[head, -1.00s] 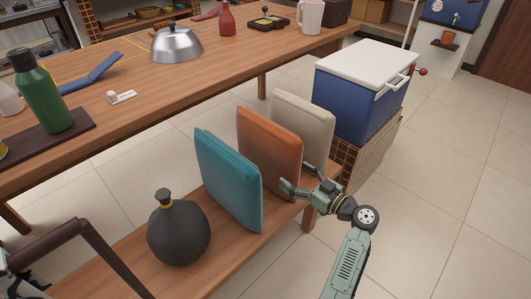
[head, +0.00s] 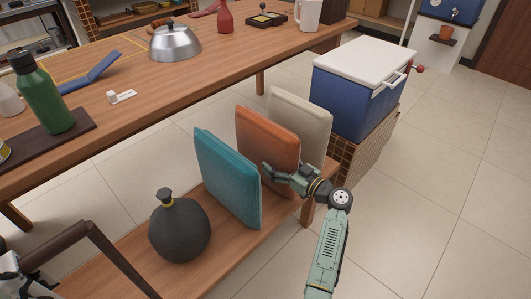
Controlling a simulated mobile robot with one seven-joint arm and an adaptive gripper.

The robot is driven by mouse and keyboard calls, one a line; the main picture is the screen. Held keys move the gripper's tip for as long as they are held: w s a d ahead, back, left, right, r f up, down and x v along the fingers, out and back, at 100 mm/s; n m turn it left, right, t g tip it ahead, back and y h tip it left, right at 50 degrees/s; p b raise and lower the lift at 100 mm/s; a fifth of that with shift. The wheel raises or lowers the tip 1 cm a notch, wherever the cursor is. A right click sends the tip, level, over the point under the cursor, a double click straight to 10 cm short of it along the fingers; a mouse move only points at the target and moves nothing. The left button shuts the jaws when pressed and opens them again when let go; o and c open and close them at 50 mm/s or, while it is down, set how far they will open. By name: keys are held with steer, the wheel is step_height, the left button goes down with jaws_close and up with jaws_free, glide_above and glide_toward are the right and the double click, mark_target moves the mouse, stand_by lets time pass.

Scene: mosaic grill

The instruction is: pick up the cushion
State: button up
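Three cushions stand upright in a row on a low wooden bench: a teal one (head: 226,176) at the front, an orange one (head: 262,140) in the middle, and a cream one (head: 302,115) at the back. My gripper (head: 270,172) is beside the orange cushion's right side, its fingers in front of the cushion's lower face and close to the gap behind the teal cushion. The fingers look apart, with nothing seen held between them. Whether a finger touches the orange cushion I cannot tell. The gripper hides part of the orange cushion's lower right corner.
A dark round vase (head: 179,231) stands on the bench (head: 222,262) left of the teal cushion. A blue cooler with a white lid (head: 345,100) sits behind the cushions. The long table (head: 205,85) runs along the left. The floor (head: 440,200) at right is open.

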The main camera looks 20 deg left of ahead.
steer(key=c, duration=1.2)
